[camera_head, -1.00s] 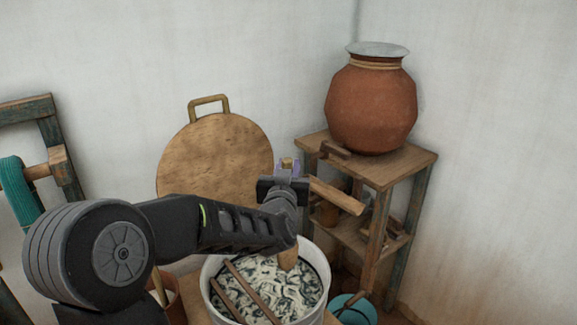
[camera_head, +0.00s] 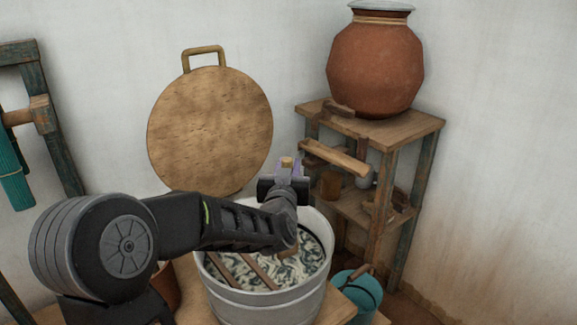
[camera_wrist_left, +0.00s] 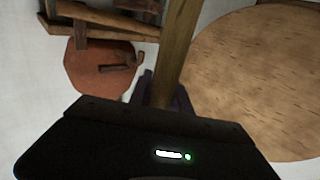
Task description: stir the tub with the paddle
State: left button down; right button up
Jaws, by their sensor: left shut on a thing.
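The tub (camera_head: 265,307) is a round pale grey vessel at bottom centre of the head view, holding a dark and pale swirled mass (camera_head: 295,268). Two brown wooden sticks (camera_head: 260,271) lie slanting across its inside. My left gripper (camera_head: 287,178) is above the tub's far side, shut on the wooden paddle. The paddle's top end (camera_head: 287,162) sticks up just above the jaws, and its shaft (camera_wrist_left: 176,45) runs between the fingers in the left wrist view. My arm hides most of the paddle's lower part, so I cannot tell how deep it sits. My right gripper is out of view.
A round wooden board with a handle (camera_head: 210,130) leans on the wall behind. A wooden shelf stand (camera_head: 425,125) at right carries a clay pot (camera_head: 375,68). A teal bucket (camera_head: 360,293) stands right of the tub. A wooden frame (camera_head: 60,150) is at left.

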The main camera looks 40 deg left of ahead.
pick_arm(q)
jog(key=shift+f+b, duration=1.5)
jog(key=shift+f, duration=0.6)
